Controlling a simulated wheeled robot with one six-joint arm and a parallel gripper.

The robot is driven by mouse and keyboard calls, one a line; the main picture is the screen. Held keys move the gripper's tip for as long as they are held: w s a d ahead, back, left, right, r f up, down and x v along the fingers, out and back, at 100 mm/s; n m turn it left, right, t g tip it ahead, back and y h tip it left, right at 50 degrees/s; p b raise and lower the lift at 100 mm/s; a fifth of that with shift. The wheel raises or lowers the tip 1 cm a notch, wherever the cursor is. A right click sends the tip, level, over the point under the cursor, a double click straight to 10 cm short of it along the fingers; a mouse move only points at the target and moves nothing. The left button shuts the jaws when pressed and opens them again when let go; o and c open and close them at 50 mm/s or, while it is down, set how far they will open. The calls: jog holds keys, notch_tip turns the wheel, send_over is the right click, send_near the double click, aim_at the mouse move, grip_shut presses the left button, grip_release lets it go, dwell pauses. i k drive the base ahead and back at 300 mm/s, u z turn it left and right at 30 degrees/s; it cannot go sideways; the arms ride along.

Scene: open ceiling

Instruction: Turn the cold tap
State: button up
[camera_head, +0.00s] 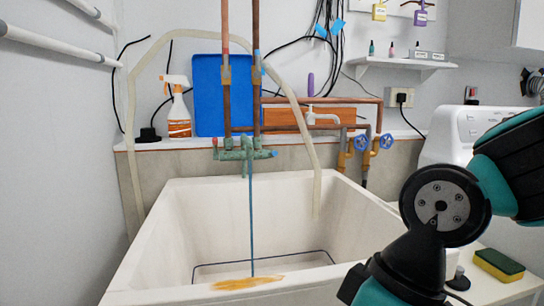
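A green tap fitting (244,155) is fixed to two copper pipes above the back rim of the white sink (165,215). Its left end shows a small red mark and its right end (274,154) a small blue mark. A thin blue line runs down from its middle to the sink floor; I cannot tell whether it is water or a cord. Two blue valve wheels (386,141) sit on brass valves right of the sink. My arm's teal and black links fill the lower right; my gripper is not in view.
A spray bottle (177,107) and a blue tray (212,95) stand behind the sink. A pale hose (305,130) arches over into the sink. A white washing machine (462,130) is at right, a sponge (499,265) at lower right. The air above the basin is mostly clear.

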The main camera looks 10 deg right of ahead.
aim_at(271, 154)
jog(key=k, duration=0.45)
jog(key=u, duration=1.55)
jog(key=i, duration=0.9)
jog(key=z, duration=1.95)
